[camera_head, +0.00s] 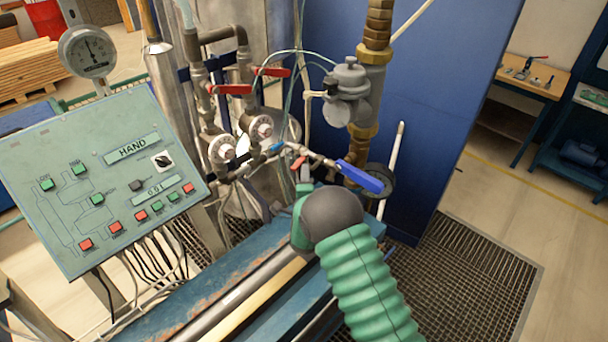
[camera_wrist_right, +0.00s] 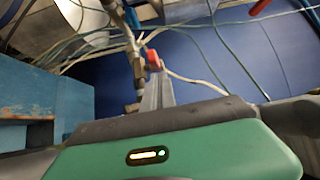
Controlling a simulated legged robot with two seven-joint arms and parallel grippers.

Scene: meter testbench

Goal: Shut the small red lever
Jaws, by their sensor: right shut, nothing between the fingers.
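The small red lever (camera_head: 298,163) is on the thin pipework at the centre of the head view, left of a larger blue lever (camera_head: 360,178). My right gripper (camera_head: 304,186) comes in from the lower right, with its fingertips just below the red lever. In the right wrist view the shut fingers (camera_wrist_right: 157,92) point up at the red lever (camera_wrist_right: 153,60), whose red end shows right at their tips. I cannot tell whether they touch. The fingers hold nothing. The green and dark wrist hides part of the bench. My left gripper is not in view.
Two larger red levers (camera_head: 232,89) (camera_head: 270,72) sit on the upper pipes, above two round dials. A green control panel (camera_head: 95,180) stands at left. Thin hoses and a grey regulator (camera_head: 347,90) crowd the space behind. A blue wall (camera_head: 440,100) is at right.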

